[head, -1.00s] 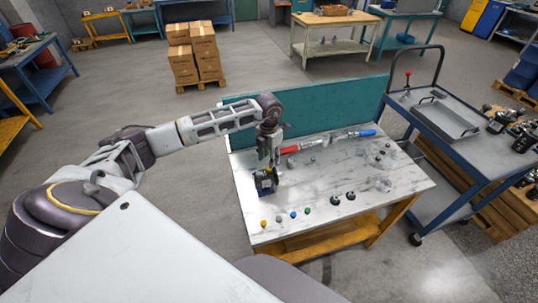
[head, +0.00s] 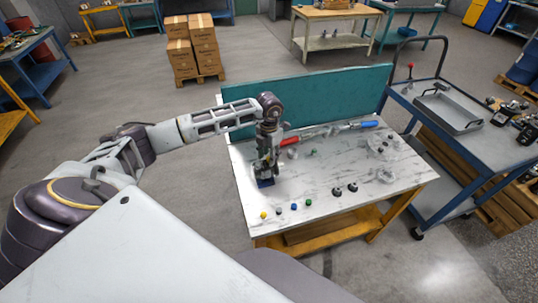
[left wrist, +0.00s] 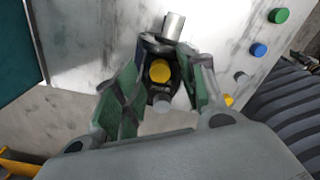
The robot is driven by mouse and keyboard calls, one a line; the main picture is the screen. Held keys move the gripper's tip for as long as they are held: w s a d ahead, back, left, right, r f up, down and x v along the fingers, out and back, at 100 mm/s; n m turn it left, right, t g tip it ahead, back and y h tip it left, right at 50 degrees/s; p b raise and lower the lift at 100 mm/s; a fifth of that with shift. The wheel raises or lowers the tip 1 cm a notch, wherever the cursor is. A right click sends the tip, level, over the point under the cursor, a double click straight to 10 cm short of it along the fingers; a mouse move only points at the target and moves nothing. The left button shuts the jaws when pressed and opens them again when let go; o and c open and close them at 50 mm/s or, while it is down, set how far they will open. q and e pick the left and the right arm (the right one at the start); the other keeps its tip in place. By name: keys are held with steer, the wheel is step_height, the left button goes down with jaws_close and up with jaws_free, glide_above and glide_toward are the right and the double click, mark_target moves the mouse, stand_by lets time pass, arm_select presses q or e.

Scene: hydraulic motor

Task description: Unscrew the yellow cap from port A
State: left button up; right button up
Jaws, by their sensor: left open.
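The hydraulic motor (head: 265,183) stands near the left edge of the marble-topped table, mostly hidden by my left gripper (head: 266,165) in the head view. In the left wrist view the dark motor body (left wrist: 152,48) shows a round yellow cap (left wrist: 160,71), a grey cap (left wrist: 162,103) nearer to me and a silver shaft (left wrist: 174,26) beyond. My left gripper (left wrist: 163,75) is open, its green-padded fingers on either side of the yellow cap. I cannot tell whether they touch it. My right gripper is not in view.
Loose yellow (head: 263,214), grey (head: 278,212), blue (head: 294,206) and green (head: 308,202) caps lie along the table front (head: 330,208). A red-handled tool (head: 290,142) lies at the back, before a teal panel (head: 340,92). A blue cart (head: 455,150) stands right.

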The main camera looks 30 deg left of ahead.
arm_select(q)
steer(key=shift+c, duration=0.2)
stand_by(0.6)
jaws_close()
steer(key=shift+n, duration=0.3)
steer(key=shift+n, duration=1)
steer(key=shift+c, duration=1)
jaws_free()
